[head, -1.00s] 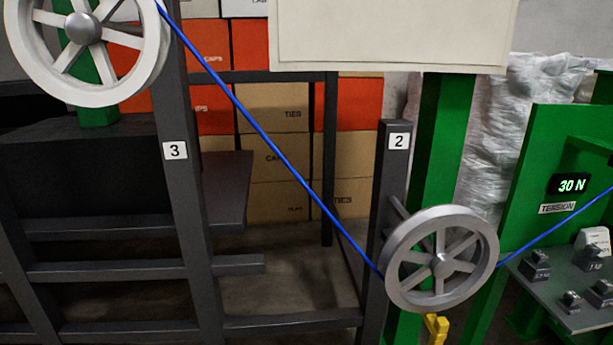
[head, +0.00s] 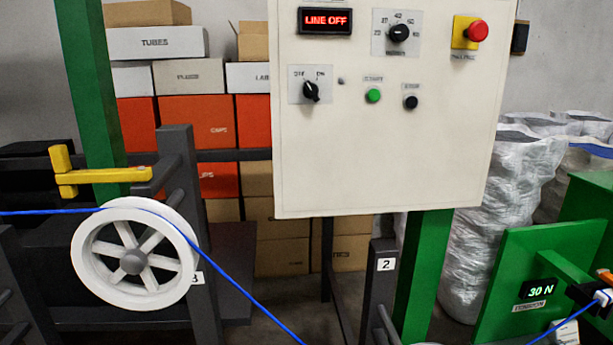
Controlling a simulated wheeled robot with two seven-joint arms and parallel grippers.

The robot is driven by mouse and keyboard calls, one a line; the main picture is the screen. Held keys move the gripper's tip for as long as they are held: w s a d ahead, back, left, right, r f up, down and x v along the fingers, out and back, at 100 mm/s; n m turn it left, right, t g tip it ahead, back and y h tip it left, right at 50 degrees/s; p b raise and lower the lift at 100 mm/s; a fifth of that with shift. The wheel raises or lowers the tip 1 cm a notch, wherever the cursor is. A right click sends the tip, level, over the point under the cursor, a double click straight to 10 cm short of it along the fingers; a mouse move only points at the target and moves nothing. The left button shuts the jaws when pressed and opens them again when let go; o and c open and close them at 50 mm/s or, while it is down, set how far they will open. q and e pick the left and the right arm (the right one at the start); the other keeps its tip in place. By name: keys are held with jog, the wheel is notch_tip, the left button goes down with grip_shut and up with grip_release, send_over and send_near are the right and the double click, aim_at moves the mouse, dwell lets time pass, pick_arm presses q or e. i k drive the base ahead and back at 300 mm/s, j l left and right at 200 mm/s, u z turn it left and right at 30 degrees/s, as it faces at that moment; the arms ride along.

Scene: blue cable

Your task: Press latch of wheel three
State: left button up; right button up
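Wheel three is the pale spoked wheel (head: 85,258) at the left in the head view, on a dark post whose label 3 is partly hidden behind its rim. A yellow latch (head: 100,177) with a short upright end sits just above the wheel, in front of the green column. The blue cable (head: 45,212) comes in from the left edge, passes at the top of the wheel and runs down to the right. Whether it sits in the groove I cannot tell. Neither of my grippers shows in this view.
A cream control panel (head: 380,160) reads LINE OFF and has a red button (head: 477,31). The post marked 2 (head: 380,290) stands below it. A green stand (head: 515,270) at right shows 30 N. Stacked boxes (head: 195,125) and wrapped pallets (head: 455,220) stand behind.

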aim_at(68, 179)
jog(key=j+z, duration=0.1)
jog(key=j, duration=0.75)
jog(key=j+z, duration=0.1)
jog(key=j, duration=0.7)
jog(key=k+j+z, duration=0.1)
jog(key=j, duration=0.75)
